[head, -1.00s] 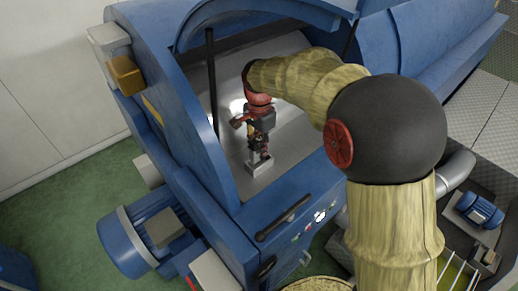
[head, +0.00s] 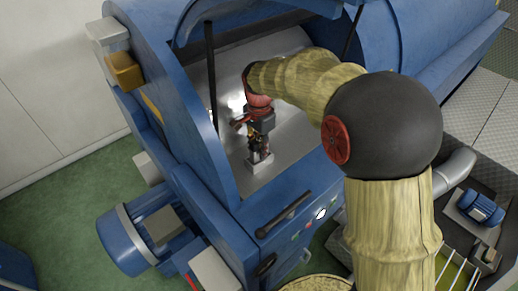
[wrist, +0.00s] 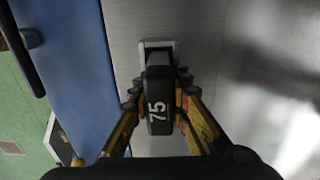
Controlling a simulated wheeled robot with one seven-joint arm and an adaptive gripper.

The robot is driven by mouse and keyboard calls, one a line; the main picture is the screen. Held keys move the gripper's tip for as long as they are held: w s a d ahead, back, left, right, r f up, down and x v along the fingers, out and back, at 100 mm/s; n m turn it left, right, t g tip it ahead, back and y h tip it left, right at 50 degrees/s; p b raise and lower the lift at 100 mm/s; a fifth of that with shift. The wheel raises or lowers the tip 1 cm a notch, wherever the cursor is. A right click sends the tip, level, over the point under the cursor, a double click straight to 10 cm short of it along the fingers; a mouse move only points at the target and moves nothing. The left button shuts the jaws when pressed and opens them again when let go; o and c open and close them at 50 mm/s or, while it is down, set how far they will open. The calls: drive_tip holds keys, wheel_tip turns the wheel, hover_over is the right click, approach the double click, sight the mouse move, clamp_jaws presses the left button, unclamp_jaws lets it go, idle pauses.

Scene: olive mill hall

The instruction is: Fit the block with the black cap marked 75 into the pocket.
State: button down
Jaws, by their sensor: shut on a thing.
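The block with the black cap marked 75 (wrist: 158,108) is held between the fingers of my gripper (wrist: 158,92) in the wrist view. The white number on the cap faces the camera, and the cap hides the block's body below. The pocket (wrist: 146,45) is a small grey holder with a raised rim, just beyond the fingertips. The cap's far end overlaps its near side in this view. In the head view, my gripper (head: 260,150) points down right over the pocket (head: 260,166). I cannot tell whether the block has entered the pocket.
The pocket stands on a bare grey metal surface (head: 287,140) inside the open blue machine housing (head: 190,150). A blue wall (wrist: 72,70) runs close on the left in the wrist view. A dark upright rod (head: 211,80) stands left of my gripper. Metal to the right is clear.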

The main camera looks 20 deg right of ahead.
drive_tip(key=shift+f, duration=0.15)
drive_tip(key=c, duration=1.6)
unclamp_jaws()
drive_tip(key=shift+f, duration=0.1)
wheel_tip(320, 180, up, 12)
drive_tip(key=shift+r, duration=0.1)
